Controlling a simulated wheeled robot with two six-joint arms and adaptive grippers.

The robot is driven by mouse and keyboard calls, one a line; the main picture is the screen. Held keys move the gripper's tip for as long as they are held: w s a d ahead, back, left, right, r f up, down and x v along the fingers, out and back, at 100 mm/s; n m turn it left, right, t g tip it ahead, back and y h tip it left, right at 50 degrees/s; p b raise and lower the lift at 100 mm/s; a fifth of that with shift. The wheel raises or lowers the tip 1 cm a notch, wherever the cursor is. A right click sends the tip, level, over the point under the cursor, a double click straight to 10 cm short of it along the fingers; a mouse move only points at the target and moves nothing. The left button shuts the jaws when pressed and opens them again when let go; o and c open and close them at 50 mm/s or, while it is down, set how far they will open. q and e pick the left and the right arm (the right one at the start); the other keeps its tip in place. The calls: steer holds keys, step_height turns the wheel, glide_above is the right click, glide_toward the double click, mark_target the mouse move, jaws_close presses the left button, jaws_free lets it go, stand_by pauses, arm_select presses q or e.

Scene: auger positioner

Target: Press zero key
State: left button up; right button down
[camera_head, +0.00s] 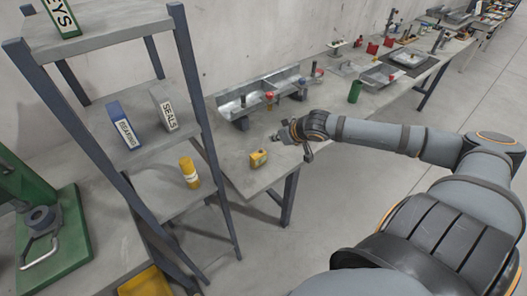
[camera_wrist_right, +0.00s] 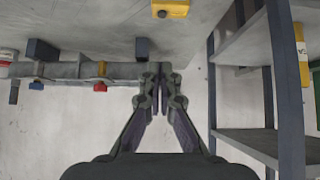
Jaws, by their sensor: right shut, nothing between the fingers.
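A small yellow box-shaped device (camera_head: 259,158) stands on the grey workbench near its front corner. The same yellow device shows at the top edge of the right wrist view (camera_wrist_right: 170,9), partly cut off, with a small dark round mark on it. A zero key cannot be made out at this size. My right gripper (camera_head: 278,138) is above the bench, just right of and behind the device, apart from it. Its fingers (camera_wrist_right: 158,80) are together and empty. My left gripper is not in view.
A grey angled metal rail (camera_head: 262,92) with red and dark knobs lies behind the gripper. A green cylinder (camera_head: 355,91) stands farther right. The bench around the device is clear.

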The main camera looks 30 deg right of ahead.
steer(key=f+b, duration=0.2)
glide_above(263, 155)
step_height(263, 155, down, 4)
step_height(263, 155, down, 4)
steer(key=shift+d+r, duration=0.1)
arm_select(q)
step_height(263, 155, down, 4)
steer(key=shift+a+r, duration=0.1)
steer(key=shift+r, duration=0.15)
arm_select(e)
steer(key=shift+f, duration=0.45)
steer(key=shift+f, duration=0.15)
